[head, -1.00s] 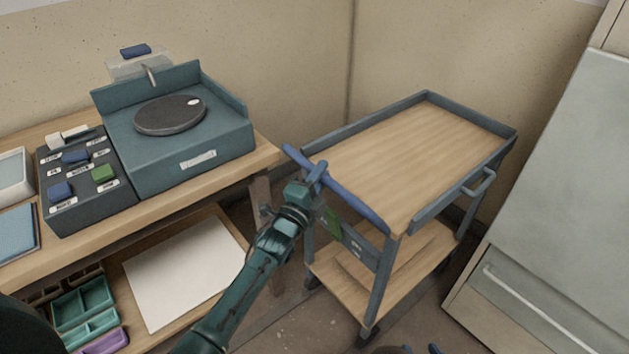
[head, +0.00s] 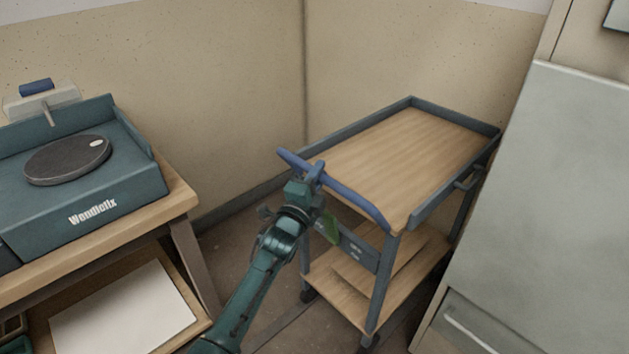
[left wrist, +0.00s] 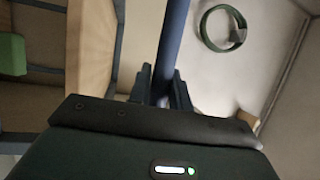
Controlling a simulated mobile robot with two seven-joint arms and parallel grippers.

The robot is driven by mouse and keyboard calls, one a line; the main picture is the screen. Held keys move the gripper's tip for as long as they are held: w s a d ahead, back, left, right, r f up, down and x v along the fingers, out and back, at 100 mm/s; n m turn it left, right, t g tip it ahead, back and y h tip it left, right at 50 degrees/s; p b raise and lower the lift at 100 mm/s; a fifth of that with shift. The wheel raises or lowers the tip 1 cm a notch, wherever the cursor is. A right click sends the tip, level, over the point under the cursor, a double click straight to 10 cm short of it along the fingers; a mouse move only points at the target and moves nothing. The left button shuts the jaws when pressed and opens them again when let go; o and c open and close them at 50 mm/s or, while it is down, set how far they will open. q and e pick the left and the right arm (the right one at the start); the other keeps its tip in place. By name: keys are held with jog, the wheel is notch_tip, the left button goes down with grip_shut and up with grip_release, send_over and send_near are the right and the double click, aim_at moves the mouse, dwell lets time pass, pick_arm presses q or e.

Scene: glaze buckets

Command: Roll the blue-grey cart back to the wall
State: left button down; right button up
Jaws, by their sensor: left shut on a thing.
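The blue-grey cart (head: 352,246) stands upright on the floor in the head view, with a wooden top tray (head: 410,150) and a wooden lower shelf (head: 345,295). A blue push handle (head: 350,196) runs along its near left end. My left gripper (head: 307,178) is shut on this handle, left of its middle. In the left wrist view the handle (left wrist: 173,40) runs between the two fingers (left wrist: 160,88). The wall (head: 400,60) rises close behind the cart's far end; whether they touch I cannot tell. My right gripper is not in view.
A wooden bench (head: 178,205) with a teal wheel unit (head: 85,185) stands on the left. A large grey-green cabinet (head: 560,190) stands close along the cart's right side. Bare floor (head: 235,250) shows between the bench and the cart.

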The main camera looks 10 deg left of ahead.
pick_arm(q)
jog(key=shift+w+d, duration=0.25)
jog(key=shift+w, duration=0.1)
jog(key=shift+r, duration=0.15)
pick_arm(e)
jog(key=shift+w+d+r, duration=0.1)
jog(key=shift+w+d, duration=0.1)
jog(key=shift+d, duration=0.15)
pick_arm(q)
jog(key=shift+d, duration=0.1)
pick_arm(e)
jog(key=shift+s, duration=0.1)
pick_arm(q)
jog(key=c, duration=1.3)
grip_release()
jog(key=shift+w, duration=0.15)
jog(key=shift+s+f, duration=0.2)
jog(key=shift+s, duration=0.05)
jog(key=v, duration=1.2)
jog(key=shift+s+p, duration=0.3)
jog(key=shift+s, duration=0.05)
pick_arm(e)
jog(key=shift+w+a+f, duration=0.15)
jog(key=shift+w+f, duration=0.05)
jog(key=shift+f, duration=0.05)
